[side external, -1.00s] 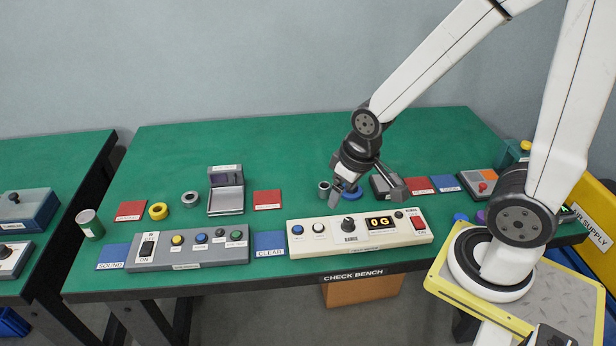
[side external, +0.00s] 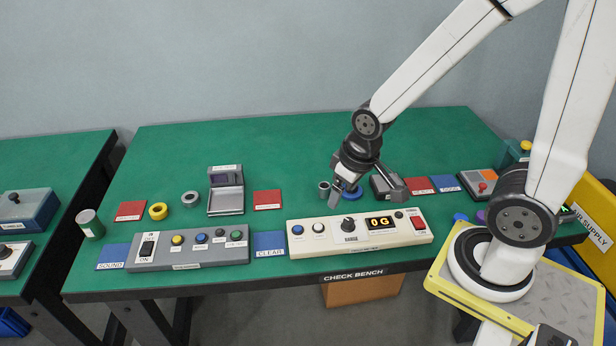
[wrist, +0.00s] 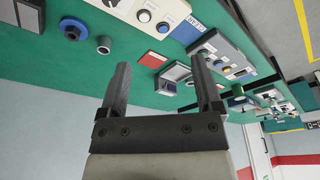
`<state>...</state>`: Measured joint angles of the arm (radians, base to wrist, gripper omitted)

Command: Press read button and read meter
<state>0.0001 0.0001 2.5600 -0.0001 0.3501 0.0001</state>
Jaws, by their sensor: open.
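The beige meter panel (side external: 340,240) lies along the front edge of the green bench. The small labels are too blurred to tell which button is the read one. My gripper (side external: 367,194) is open and empty, above the bench just behind the panel. In the wrist view my gripper (wrist: 160,66) has its fingers spread with nothing between them.
A blue ring-based part (side external: 352,194) and a small grey cylinder (side external: 324,188) are close to my gripper. A grey button box (side external: 190,251) lies to the left at the front. An open grey case (side external: 226,200) stands behind it. The back of the bench is clear.

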